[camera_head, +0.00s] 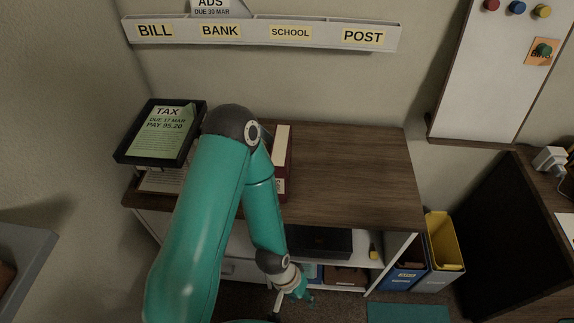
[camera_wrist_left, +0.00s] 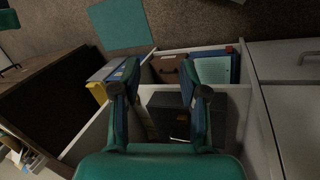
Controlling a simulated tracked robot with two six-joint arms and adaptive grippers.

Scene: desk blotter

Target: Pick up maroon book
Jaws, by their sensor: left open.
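A maroon, block-like item with a pale top (camera_head: 283,160), which may be the maroon book, stands on the wooden cabinet top just right of my left arm. The arm hides part of it. My left gripper (camera_head: 293,293) is low in front of the cabinet, below the level of its top and well away from that item. In the left wrist view the two fingers (camera_wrist_left: 160,88) are spread apart with nothing between them, facing the open shelves. No maroon book can be made out in the left wrist view. My right gripper is in neither view.
A black tray (camera_head: 119,158) with a TAX sheet sits at the cabinet's left. The wooden top (camera_head: 350,175) is clear on its right. A black box (camera_wrist_left: 176,105) and a brown case (camera_wrist_left: 168,68) are in the shelves. Blue and yellow bins (camera_head: 441,245) stand right.

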